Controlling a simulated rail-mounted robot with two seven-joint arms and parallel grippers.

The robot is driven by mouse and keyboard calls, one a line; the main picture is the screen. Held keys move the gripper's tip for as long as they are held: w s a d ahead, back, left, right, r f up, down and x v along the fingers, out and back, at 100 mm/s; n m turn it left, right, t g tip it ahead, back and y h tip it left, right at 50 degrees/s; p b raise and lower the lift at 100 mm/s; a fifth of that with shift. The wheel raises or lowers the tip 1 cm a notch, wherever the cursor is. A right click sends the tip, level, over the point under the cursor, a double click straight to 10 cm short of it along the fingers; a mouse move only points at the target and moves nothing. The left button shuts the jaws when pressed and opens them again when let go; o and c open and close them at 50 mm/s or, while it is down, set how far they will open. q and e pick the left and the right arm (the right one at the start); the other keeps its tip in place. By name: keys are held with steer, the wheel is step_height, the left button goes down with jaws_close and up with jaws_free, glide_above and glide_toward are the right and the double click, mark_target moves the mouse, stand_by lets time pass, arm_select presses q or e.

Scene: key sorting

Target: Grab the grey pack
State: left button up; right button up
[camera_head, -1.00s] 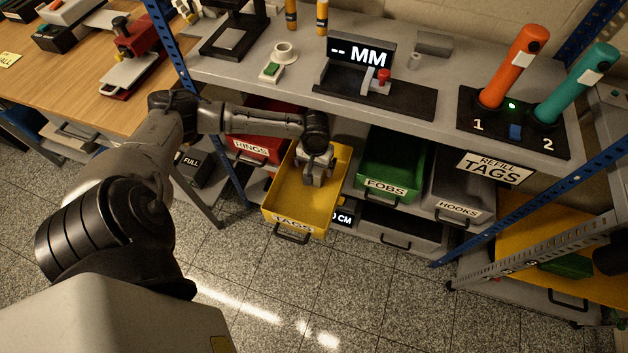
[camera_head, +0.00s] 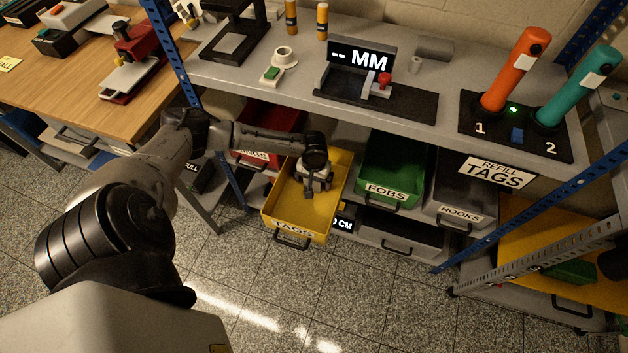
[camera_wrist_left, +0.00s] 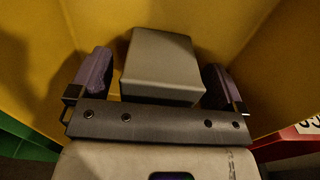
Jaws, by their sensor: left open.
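The grey pack (camera_wrist_left: 163,62) is a plain box-shaped block in the yellow TAGS bin (camera_head: 279,222), seen in the left wrist view. My left gripper (camera_wrist_left: 156,80) is open, with one finger on each side of the pack. A gap shows between each finger and the pack, so it is not clamped. In the head view my left gripper (camera_head: 309,190) reaches down into the bin from above, and the pack cannot be told apart from it there. My right gripper is not in view.
The red RINGS bin (camera_head: 262,143) is left of the yellow bin, and the green FOBS bin (camera_head: 388,182) and grey HOOKS bin (camera_head: 458,203) are to the right. The shelf top (camera_head: 440,118) overhangs behind. Yellow bin walls stand close around the gripper.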

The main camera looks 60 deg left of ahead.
arm_select(q)
steer(key=shift+c, duration=0.4)
steer(key=c, duration=0.9)
steer(key=shift+r, duration=0.15)
steer(key=shift+c, duration=0.2)
